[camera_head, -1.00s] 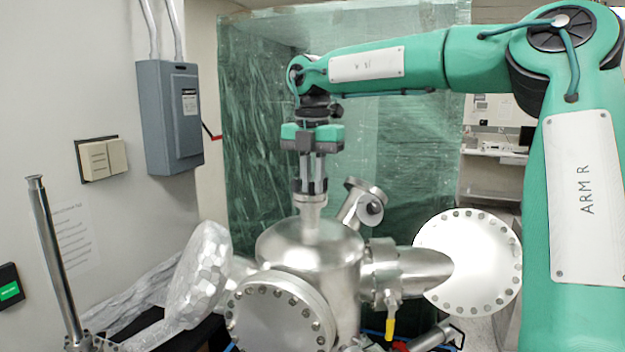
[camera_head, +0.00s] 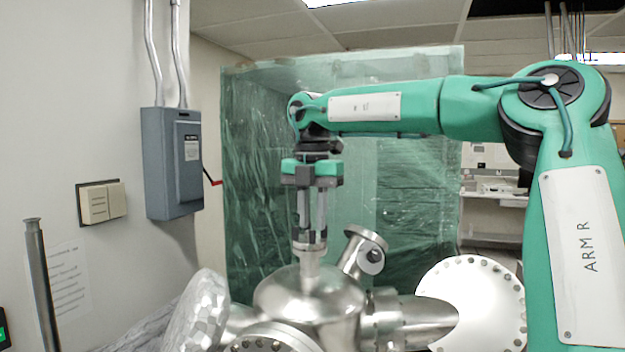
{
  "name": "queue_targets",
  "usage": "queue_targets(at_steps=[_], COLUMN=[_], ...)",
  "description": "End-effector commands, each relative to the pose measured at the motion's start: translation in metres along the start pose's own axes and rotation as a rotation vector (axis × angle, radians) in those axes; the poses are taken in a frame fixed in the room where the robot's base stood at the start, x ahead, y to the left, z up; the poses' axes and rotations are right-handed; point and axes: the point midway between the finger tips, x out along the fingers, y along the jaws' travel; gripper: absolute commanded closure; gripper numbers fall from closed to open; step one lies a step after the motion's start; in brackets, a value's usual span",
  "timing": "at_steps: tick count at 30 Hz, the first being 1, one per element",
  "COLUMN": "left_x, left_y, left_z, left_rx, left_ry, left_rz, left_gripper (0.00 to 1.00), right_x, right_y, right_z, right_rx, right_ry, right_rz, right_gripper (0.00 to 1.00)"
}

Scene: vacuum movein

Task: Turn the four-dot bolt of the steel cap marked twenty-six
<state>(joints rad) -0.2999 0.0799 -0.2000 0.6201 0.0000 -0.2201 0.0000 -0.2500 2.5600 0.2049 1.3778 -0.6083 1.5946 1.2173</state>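A shiny steel vessel (camera_head: 308,296) with a domed top stands in the lower middle. A narrow neck (camera_head: 310,268) rises from the dome, with a small steel flange or cap at its top. My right gripper (camera_head: 310,240) points straight down, its fingertips at this top piece. A gap shows between the upper fingers, but I cannot tell whether the tips grip it. A tilted side port with a round steel end (camera_head: 371,255) stands to the right of the neck. No number twenty-six or four-dot bolt is legible. My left gripper is not in view.
A large round bolted flange (camera_head: 470,300) is at the right, and another (camera_head: 270,342) is cut off below. A foil-wrapped part (camera_head: 195,315) and a steel tube (camera_head: 42,285) stand left. Green plastic sheeting (camera_head: 415,190) hangs behind. A grey electrical box (camera_head: 172,165) is on the wall.

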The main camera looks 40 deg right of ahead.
Motion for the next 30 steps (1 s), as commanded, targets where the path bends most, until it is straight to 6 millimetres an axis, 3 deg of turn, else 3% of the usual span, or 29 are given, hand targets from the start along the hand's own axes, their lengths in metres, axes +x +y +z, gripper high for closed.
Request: queue_targets(at_steps=[9, 15, 21, 29, 30], left_x=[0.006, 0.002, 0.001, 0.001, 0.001], left_y=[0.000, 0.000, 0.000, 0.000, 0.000], left_z=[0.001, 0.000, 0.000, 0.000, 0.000], left_rx=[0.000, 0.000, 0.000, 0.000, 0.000], left_ry=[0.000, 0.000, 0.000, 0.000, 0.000], left_rz=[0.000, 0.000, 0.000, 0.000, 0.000], left_gripper=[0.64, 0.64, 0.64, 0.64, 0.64], right_x=[-0.068, -0.099, -0.112, -0.113, -0.113], right_y=[0.001, 0.001, 0.000, 0.000, 0.000], right_z=[0.001, 0.001, 0.001, 0.000, 0.000], right_rx=[0.000, 0.000, 0.001, 0.000, 0.000], right_ry=[-0.001, -0.001, -0.001, -0.001, -0.001], right_rz=[0.004, 0.002, 0.001, 0.001, 0.001], right_gripper=[0.78, 0.78, 0.78, 0.78, 0.74])
